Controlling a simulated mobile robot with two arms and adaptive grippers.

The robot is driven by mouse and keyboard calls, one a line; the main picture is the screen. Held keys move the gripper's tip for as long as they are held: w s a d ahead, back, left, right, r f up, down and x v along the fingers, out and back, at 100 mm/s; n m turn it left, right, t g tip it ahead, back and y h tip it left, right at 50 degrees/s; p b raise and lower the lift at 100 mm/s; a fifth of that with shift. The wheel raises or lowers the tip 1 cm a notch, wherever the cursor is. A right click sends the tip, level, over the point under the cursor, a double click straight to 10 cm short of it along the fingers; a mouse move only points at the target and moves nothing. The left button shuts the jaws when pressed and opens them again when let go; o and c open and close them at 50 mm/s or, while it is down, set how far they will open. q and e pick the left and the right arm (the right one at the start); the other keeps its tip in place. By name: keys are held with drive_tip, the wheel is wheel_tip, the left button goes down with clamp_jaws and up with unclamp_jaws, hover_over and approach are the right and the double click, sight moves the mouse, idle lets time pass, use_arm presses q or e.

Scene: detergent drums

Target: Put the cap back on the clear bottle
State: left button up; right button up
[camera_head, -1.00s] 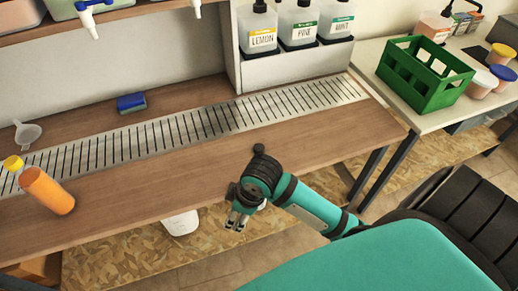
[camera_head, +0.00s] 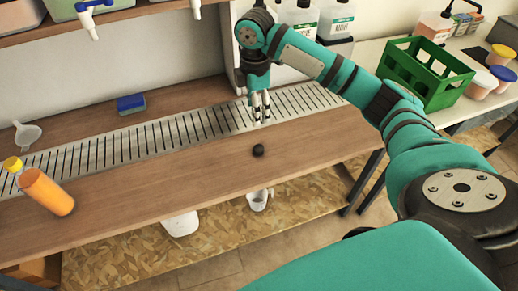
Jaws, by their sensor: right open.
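A small black cap (camera_head: 258,150) lies on the wooden bench top, near its front edge. My right gripper (camera_head: 261,119) points down above the slotted metal strip, just behind the cap. It is open with nothing between its fingers, and it is apart from the cap. I cannot make out an uncapped clear bottle. My left gripper does not show.
A funnel (camera_head: 28,133) and a blue sponge (camera_head: 131,103) lie behind. Labelled bottles (camera_head: 336,20) are partly hidden by my arm. A green crate (camera_head: 425,72) is at right.

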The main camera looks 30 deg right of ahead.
drive_tip(key=shift+w+d+r, duration=0.1)
drive_tip(key=shift+d+r, duration=0.2)
drive_tip(key=shift+r, duration=0.15)
drive_tip(key=shift+f, duration=0.1)
hover_over(259, 148)
drive_tip(key=f, duration=1.2)
drive_tip(key=shift+a, duration=0.3)
drive_tip(key=f, duration=0.5)
drive_tip(key=shift+d+f, duration=0.15)
drive_tip(key=shift+d, duration=0.1)
drive_tip(key=shift+c, duration=0.4)
